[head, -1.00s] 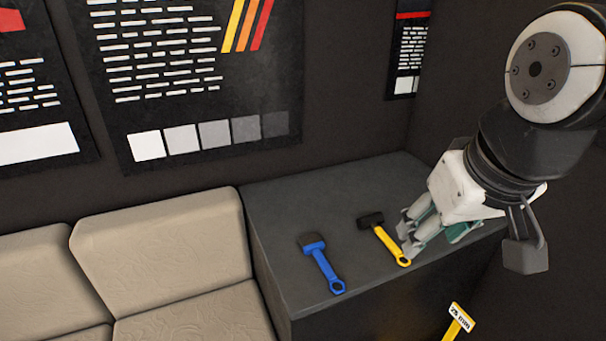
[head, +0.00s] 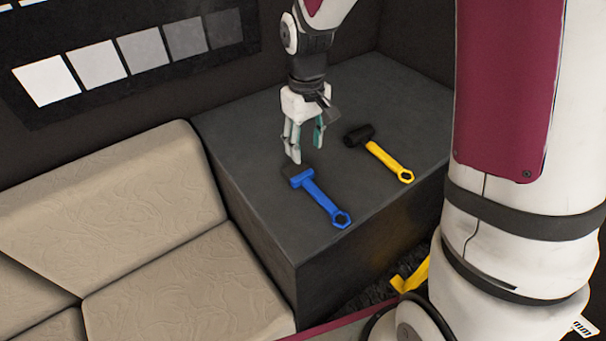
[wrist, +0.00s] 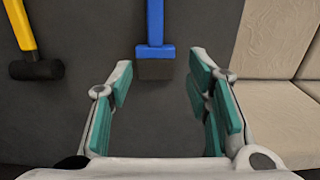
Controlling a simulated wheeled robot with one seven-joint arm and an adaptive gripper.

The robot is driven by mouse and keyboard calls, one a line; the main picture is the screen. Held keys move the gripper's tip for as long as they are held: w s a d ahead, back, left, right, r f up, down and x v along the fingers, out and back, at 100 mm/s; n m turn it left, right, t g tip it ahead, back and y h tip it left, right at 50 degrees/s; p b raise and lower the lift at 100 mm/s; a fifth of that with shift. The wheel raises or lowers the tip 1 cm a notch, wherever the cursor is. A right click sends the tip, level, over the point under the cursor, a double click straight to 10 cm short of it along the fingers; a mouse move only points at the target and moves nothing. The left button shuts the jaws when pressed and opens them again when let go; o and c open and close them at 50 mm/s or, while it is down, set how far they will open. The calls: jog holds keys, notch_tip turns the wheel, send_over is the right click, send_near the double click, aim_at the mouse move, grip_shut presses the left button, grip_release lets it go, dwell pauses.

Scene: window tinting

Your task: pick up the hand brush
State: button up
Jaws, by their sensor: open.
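The hand brush, with its blue handle (head: 321,204) and dark bristle end, lies flat on the dark grey box top. My gripper (head: 304,152) is open and empty, just behind the bristle end, pointing down. In the wrist view the brush (wrist: 155,35) runs down from the top edge, its dark end at the opening between my fingertips (wrist: 160,72). I cannot tell the exact height of the fingertips above the box top.
A yellow-handled mallet (head: 385,157) with a black head lies to the right of the brush on the box (head: 270,215). A beige sofa (head: 120,215) stands against the box on the left. A dark wall rises behind. A yellow object (head: 410,277) is low at the right.

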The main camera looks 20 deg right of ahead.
send_over(309, 183)
jog(key=f, duration=0.7)
jog(key=shift+a+f, duration=0.2)
jog(key=shift+a, duration=0.2)
jog(key=shift+d+f, duration=0.2)
jog(key=shift+f, duration=1.15)
jog(key=shift+d+f, duration=0.2)
jog(key=shift+f, duration=1.1)
jog(key=shift+c, duration=0.2)
grip_shut()
